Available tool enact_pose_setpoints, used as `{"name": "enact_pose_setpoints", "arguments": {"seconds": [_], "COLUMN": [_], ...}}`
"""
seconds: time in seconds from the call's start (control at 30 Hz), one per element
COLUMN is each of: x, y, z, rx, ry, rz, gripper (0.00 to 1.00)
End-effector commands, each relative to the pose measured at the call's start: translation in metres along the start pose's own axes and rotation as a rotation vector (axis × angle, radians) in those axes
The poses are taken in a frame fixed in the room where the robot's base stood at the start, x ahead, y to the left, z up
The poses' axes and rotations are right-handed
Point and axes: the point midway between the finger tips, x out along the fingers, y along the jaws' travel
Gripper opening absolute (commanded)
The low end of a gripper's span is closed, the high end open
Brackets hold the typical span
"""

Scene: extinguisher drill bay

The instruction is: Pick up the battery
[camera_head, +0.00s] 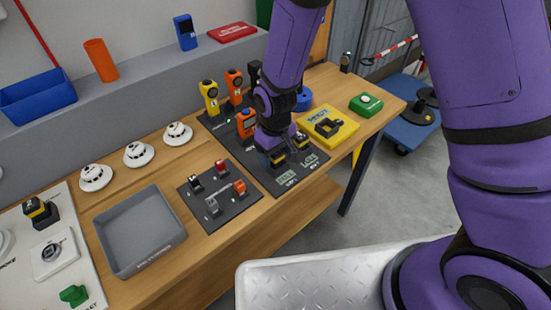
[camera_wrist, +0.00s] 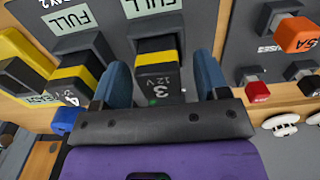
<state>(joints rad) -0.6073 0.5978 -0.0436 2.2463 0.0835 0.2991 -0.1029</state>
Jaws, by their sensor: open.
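A black battery (camera_wrist: 158,80) with a yellow band, marked 3 and 12 V, stands in a slot of the dark charging board (camera_head: 258,173), beside a FULL label. It also shows in the head view (camera_head: 278,159), partly hidden by my gripper (camera_wrist: 160,76). My gripper is open, with one blue finger on each side of battery 3; I cannot tell whether they touch it. A second battery (camera_wrist: 76,80), marked 4, stands in the neighbouring slot, outside my fingers. It shows in the head view (camera_head: 302,141) to the right of my gripper.
A board with several fuses (camera_head: 218,196) lies left of the charging board, with an empty grey tray (camera_head: 172,246) further left. Upright orange and yellow devices (camera_head: 209,97) stand behind. A yellow block (camera_head: 343,133) with a black part lies to the right.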

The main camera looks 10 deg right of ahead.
Motion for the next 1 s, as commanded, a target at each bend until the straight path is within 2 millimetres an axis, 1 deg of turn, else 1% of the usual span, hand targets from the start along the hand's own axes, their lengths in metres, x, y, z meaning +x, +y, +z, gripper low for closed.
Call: {"name": "enact_pose_setpoints", "arguments": {"seconds": [0.03, 0.07, 0.1, 0.17, 0.2, 0.3, 0.67, 1.0], "x": [0.000, 0.000, 0.000, 0.000, 0.000, 0.000, -0.004, -0.023], "y": [0.000, 0.000, 0.000, 0.000, 0.000, 0.000, 0.001, 0.009], "z": [0.000, 0.000, 0.000, 0.000, 0.000, 0.000, -0.001, -0.006], "rx": [0.000, 0.000, 0.000, 0.000, 0.000, 0.000, 0.001, 0.003], "ry": [0.000, 0.000, 0.000, 0.000, 0.000, 0.000, 0.002, 0.002], "rz": [0.000, 0.000, 0.000, 0.000, 0.000, 0.000, 0.000, 0.000], "gripper": [0.66, 0.59, 0.50, 0.36, 0.27, 0.05, 0.05, 0.05]}}
